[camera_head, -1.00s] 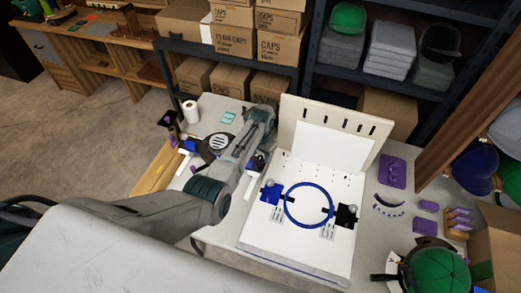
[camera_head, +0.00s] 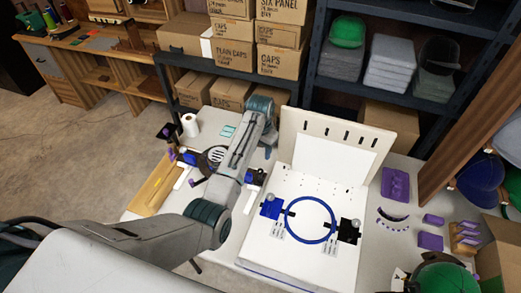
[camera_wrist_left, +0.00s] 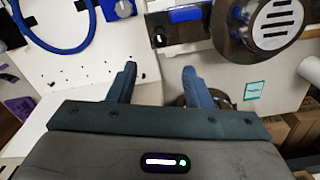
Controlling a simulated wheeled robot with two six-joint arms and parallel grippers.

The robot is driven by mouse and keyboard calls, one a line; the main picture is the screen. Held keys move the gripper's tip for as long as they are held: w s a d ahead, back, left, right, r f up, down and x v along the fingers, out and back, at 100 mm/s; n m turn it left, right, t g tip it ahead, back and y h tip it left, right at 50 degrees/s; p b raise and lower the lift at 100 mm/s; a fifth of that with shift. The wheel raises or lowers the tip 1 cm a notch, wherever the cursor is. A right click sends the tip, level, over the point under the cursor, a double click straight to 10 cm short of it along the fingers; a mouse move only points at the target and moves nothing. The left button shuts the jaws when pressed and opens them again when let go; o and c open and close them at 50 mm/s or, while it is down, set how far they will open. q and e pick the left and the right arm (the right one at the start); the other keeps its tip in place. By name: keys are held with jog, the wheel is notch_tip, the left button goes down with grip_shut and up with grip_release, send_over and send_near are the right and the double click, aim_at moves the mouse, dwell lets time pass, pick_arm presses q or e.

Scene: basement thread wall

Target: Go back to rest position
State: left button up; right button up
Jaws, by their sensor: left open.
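My left arm comes in from the left in the head view and reaches over the table (camera_head: 378,251), its far end near the back edge beside the upright white panel. In the left wrist view my left gripper (camera_wrist_left: 160,80) is open, with two blue-grey fingers apart and nothing between them. In the head view the fingers are largely hidden by my arm. A blue hoop (camera_head: 334,224) lies between clamps on the white board (camera_head: 290,262), right of my arm; it also shows in the left wrist view (camera_wrist_left: 55,50). My right gripper is not in view.
A round slotted device (camera_head: 215,153) and a paper roll (camera_head: 190,125) are left of my arm. An upright white panel (camera_head: 335,150) stands behind the board. Purple parts (camera_head: 395,184) and a green cap (camera_head: 440,277) are at the right. Shelves of boxes (camera_head: 283,65) stand behind.

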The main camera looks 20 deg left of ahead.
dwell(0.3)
pick_arm(q)
jog(key=s+a+f+n+t, duration=0.1)
jog(key=s+a+f, duration=0.2)
jog(key=s, duration=0.6)
jog(key=s+a+f+n+t, duration=0.1)
jog(key=s+a+f, duration=0.15)
jog(key=s, duration=0.65)
jog(key=s+a+r+t, duration=0.1)
jog(key=s+r, duration=0.4)
jog(key=s, duration=0.6)
jog(key=s+a+r+t, duration=0.1)
jog(key=s+r, duration=0.4)
jog(key=s, duration=0.6)
notch_tip(320, 180, down, 37)
jog(key=a+n+g+y+b, duration=0.1)
jog(key=a+g+b, duration=0.1)
jog(key=b, duration=0.4)
jog(key=s+f+b, duration=0.3)
jog(key=s+f, duration=0.6)
jog(key=f, duration=0.3)
jog(key=s+a+f+b, duration=0.1)
jog(key=s+f+b, duration=0.2)
jog(key=s+f, duration=0.6)
notch_tip(320, 180, down, 4)
jog(key=shift+s+a+f+g, duration=0.1)
jog(key=shift+s+a+g, duration=0.2)
jog(key=shift+s+g, duration=0.1)
